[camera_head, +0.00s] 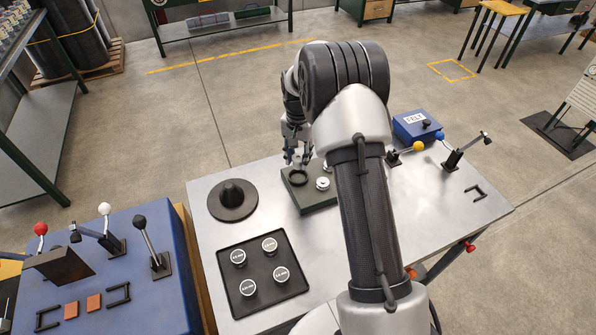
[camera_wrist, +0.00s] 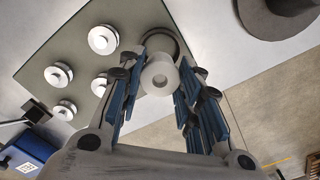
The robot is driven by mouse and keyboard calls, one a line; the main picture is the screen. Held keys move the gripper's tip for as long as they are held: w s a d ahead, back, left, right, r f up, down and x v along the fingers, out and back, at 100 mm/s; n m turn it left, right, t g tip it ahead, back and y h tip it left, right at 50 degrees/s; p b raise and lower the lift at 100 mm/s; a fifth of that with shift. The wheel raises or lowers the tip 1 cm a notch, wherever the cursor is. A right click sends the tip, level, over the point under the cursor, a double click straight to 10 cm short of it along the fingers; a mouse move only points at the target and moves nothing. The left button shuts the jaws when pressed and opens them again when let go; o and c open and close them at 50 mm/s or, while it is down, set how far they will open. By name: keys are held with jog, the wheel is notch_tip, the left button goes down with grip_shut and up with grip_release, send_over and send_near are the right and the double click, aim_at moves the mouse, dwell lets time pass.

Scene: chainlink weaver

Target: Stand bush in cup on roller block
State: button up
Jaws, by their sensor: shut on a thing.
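My gripper (camera_wrist: 160,72) is shut on a pale, ring-shaped bush (camera_wrist: 160,78) with a hole through its middle. The bush shows end-on between the blue-sided fingers in the wrist view. The cup, a dark round ring (camera_wrist: 178,44), lies behind the bush and is partly hidden by it. The dark green roller block (camera_head: 307,200) carries this cup (camera_head: 298,178) and several pale rollers (camera_wrist: 103,40). In the head view my gripper (camera_head: 297,158) is just behind the cup. The gap between bush and cup cannot be judged clearly.
A black cone on a round base (camera_head: 232,198) stands left of the block. A black tray (camera_head: 262,298) with several labelled round weights is in front. A blue box (camera_head: 415,126) and levers stand right. My arm hides the table's middle; bare metal shows around the block.

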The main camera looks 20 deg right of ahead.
jog(key=shift+f+b, duration=0.35)
jog(key=shift+f, duration=2.75)
jog(key=shift+f, duration=0.2)
jog(key=o, duration=1.1)
